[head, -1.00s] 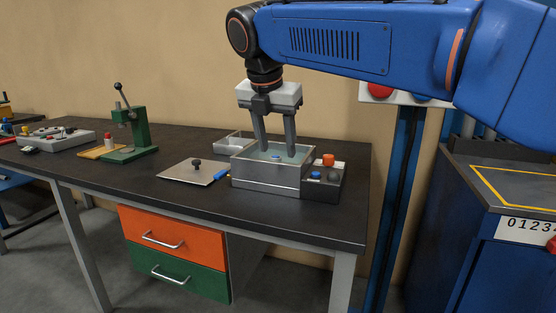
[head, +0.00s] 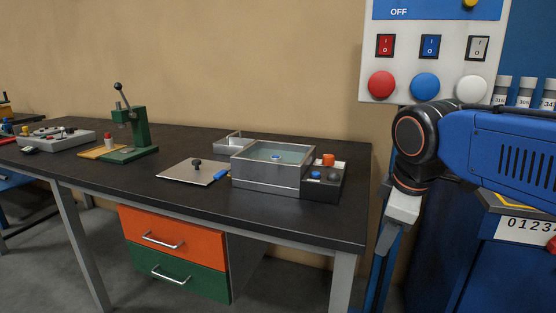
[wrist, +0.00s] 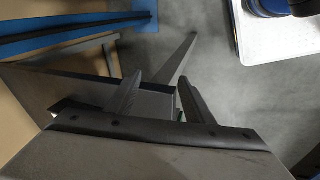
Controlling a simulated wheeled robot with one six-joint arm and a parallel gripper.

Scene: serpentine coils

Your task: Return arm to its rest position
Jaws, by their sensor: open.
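My blue arm (head: 510,150) is folded at the right side of the head view, with its wrist pointing down. My gripper (head: 385,245) hangs beyond the right end of the dark workbench (head: 305,222), in front of the blue post. In the wrist view my gripper (wrist: 160,95) has its two fingers apart, with nothing between them. Below them are grey floor and parts of the bench frame.
A metal bath (head: 265,180) with liquid and a small blue thing in it stands on the bench. A lid (head: 192,172) lies to its left. A green press (head: 138,135) stands further left. A switch panel (head: 430,50) is above my arm, and a blue cabinet (head: 470,255) is right.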

